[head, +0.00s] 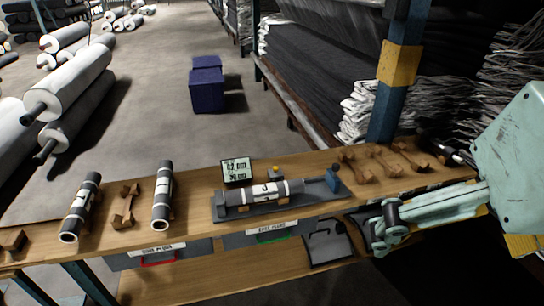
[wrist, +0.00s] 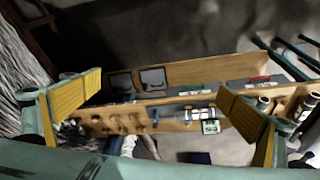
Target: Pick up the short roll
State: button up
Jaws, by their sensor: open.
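Three grey rolls with dark ends and white bands are on the wooden bench. One roll (head: 80,207) is at the left and one (head: 162,197) is right of it, both pointing across the bench. A third roll (head: 265,192) lies lengthwise in a grey measuring stand (head: 232,213) and looks longest in the picture; I cannot tell for sure which is the short roll. In the wrist view, my gripper (wrist: 163,108) has its yellow-padded fingers wide apart with nothing between the pads. The bench is well beyond them. In the head view, my arm is at the right, away from the rolls.
The wooden bench (head: 200,223) has an empty wooden cradle (head: 125,205) between the two left rolls and several more at its right. A small display (head: 237,171) stands behind the measuring stand. A blue post (head: 393,75) rises behind the bench. Grey bins hang below.

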jog(key=shift+c, duration=0.7)
jog(key=c, duration=1.7)
jog(key=shift+o, duration=0.2)
